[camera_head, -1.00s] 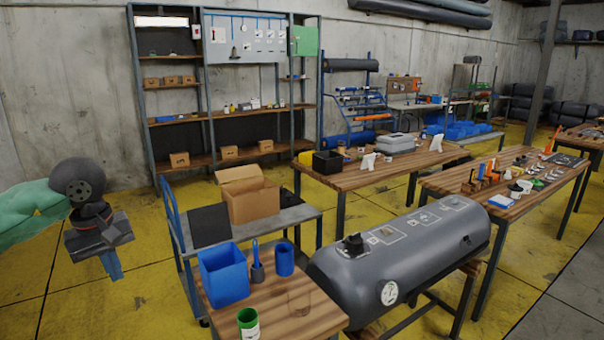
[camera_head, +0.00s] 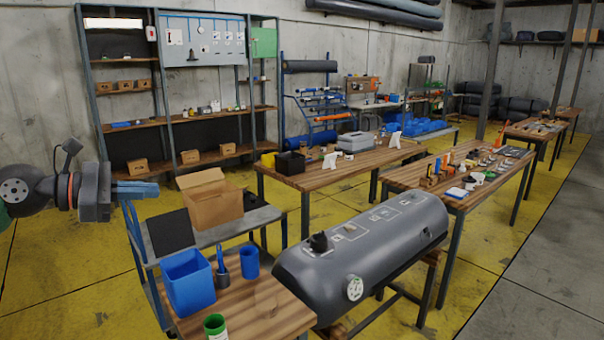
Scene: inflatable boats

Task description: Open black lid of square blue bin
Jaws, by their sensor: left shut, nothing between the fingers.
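The square blue bin (camera_head: 190,288) stands on the near wooden table, with its top showing open. A flat black panel (camera_head: 170,232), which looks like its lid, stands tilted up directly behind the bin's back rim. I cannot tell whether the panel is joined to the bin. My left gripper (camera_head: 150,189) is at the left, its blue fingers shut and empty, pointing right. In the picture it is above and left of the bin and panel, apart from both. My right gripper is not in view.
The near table (camera_head: 250,318) also holds a blue cup (camera_head: 249,262), a grey holder with a blue-handled tool (camera_head: 222,267) and a green container (camera_head: 215,326). A cardboard box (camera_head: 211,201) sits on the cart (camera_head: 226,232) behind. A grey inflatable tube (camera_head: 365,245) lies to the right.

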